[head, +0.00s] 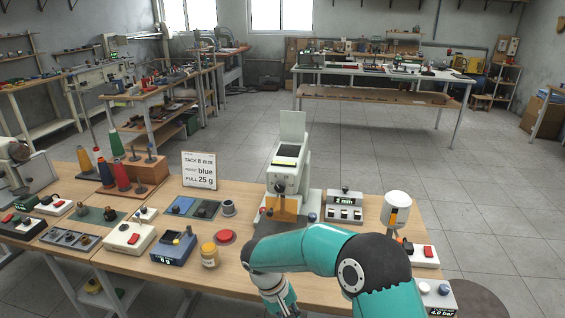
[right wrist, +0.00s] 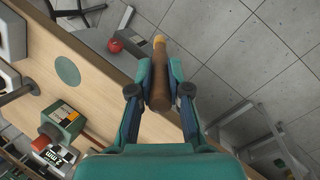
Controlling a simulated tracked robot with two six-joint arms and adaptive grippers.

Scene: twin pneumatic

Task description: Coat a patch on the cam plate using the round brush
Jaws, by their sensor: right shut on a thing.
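In the right wrist view my right gripper (right wrist: 160,75) is shut on a brown, rounded stick with a tan-orange end (right wrist: 158,90), which looks like the round brush. It is held between the two teal fingers, above the bench edge and the floor. In the head view my right arm crosses the front of the bench, and its gripper (head: 282,304) points down at the bottom edge; the brush cannot be made out there. I cannot identify the cam plate for sure; a flat green disc (right wrist: 67,70) lies on the bench in the right wrist view. My left gripper is not in view.
A white bottle with orange (head: 396,211) stands at right.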

